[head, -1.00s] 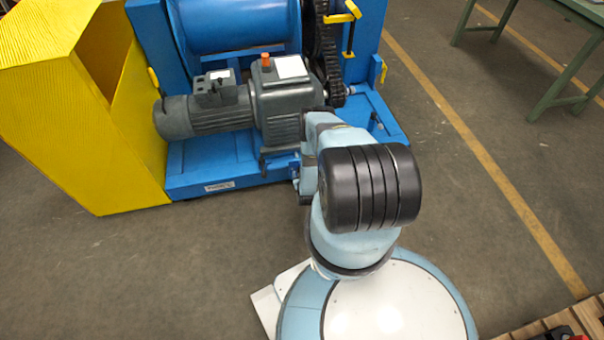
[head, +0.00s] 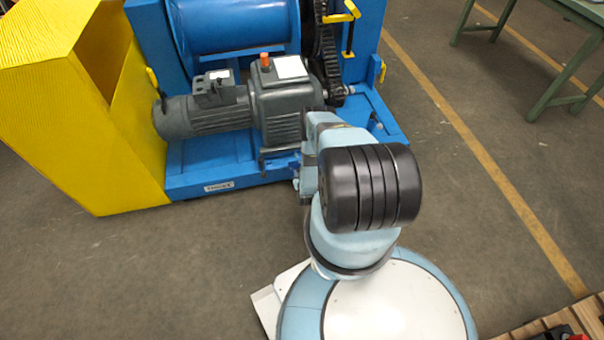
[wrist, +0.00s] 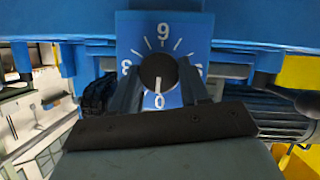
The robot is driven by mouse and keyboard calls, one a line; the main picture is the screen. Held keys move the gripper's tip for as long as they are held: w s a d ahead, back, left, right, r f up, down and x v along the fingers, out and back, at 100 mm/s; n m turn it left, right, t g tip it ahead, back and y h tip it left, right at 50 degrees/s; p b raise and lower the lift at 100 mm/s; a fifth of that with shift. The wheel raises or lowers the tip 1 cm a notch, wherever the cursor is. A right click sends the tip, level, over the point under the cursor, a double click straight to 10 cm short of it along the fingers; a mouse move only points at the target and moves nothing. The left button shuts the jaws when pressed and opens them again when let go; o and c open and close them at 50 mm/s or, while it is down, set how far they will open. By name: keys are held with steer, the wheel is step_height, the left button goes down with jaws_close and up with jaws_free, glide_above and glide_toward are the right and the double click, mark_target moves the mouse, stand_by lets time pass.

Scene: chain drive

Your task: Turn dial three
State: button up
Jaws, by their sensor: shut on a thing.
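In the wrist view, a dark round dial knob (wrist: 158,70) sits on a blue square plate (wrist: 190,28) with white figures and tick marks. The plate appears upside down, with 0 at the bottom. A pale mark on the knob points down towards the 0. My gripper (wrist: 161,88) has one finger on each side of the knob and is shut on it. The lower part of the plate is partly hidden by the fingers. In the head view my arm hides the dial, so I cannot tell its number there.
A blue machine frame (head: 215,178) carries a grey motor and gearbox (head: 285,100), with a dark chain (head: 330,60) behind. A yellow guard (head: 70,100) stands at left. A green table (head: 560,60) is at back right. The floor (head: 150,270) at front left is clear.

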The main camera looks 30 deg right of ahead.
steer(key=shift+s+d+m+t+y, duration=0.1)
steer(key=shift+d+m+t+y, duration=0.1)
steer(key=shift+m+y, duration=0.55)
steer(key=shift+d+m+t+y, duration=0.15)
steer(key=shift+m+y, duration=0.3)
steer(key=shift+m, duration=0.6)
steer(key=shift+a, duration=0.1)
steer(key=o, duration=1.1)
steer(key=shift+c, duration=0.2)
steer(key=v, duration=1.3)
steer(key=shift+s, duration=0.4)
